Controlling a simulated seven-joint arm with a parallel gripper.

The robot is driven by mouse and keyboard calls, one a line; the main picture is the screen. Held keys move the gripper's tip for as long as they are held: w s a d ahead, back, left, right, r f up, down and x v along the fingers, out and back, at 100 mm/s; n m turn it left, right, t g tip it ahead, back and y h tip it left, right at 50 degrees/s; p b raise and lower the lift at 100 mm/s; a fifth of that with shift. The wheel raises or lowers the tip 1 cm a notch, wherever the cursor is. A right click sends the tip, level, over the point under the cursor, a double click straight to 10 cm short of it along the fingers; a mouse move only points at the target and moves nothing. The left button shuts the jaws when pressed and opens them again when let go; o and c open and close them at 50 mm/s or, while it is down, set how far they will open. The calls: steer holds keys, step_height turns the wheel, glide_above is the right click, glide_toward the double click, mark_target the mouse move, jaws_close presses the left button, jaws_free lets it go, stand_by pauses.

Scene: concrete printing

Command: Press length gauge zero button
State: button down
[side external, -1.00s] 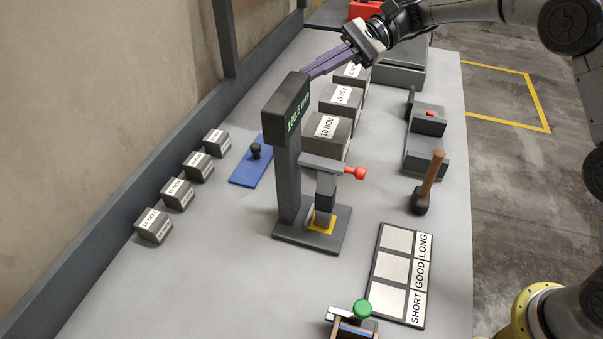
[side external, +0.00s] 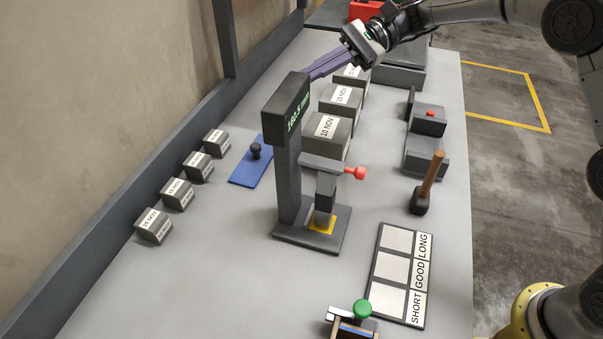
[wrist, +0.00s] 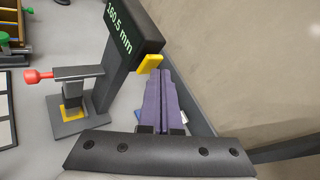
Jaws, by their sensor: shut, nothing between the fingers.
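The length gauge (side external: 287,150) stands upright on the table, a dark post with a display head (side external: 284,108) reading 160.5 mm in green. A yellow button (wrist: 149,63) sticks out from the head's edge in the wrist view; it is hidden in the side view. The gauge's red knob (side external: 355,172) is on its arm, above a foot marked with a yellow square. My gripper (side external: 311,73) is shut and empty, its purple fingers angled down to the head's back side. In the wrist view the fingertips (wrist: 160,74) are close beside the yellow button; I cannot tell whether they touch.
Dated concrete blocks (side external: 326,128) stand behind the gauge, with smaller blocks (side external: 178,193) along the left wall. A blue pad (side external: 247,174) lies left of the gauge. A mallet (side external: 428,185), a SHORT/GOOD/LONG board (side external: 387,290) and a red-button device (side external: 428,122) lie right.

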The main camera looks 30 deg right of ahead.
steer(key=shift+s+a, duration=0.15)
steer(key=shift+a, duration=0.05)
steer(key=shift+d, duration=0.1)
stand_by(0.4)
steer(key=shift+w+d, duration=0.45)
steer(key=shift+w, duration=0.05)
steer(key=w+d, duration=0.4)
steer(key=shift+w, duration=0.15)
stand_by(0.4)
steer(key=shift+d, duration=0.1)
stand_by(0.5)
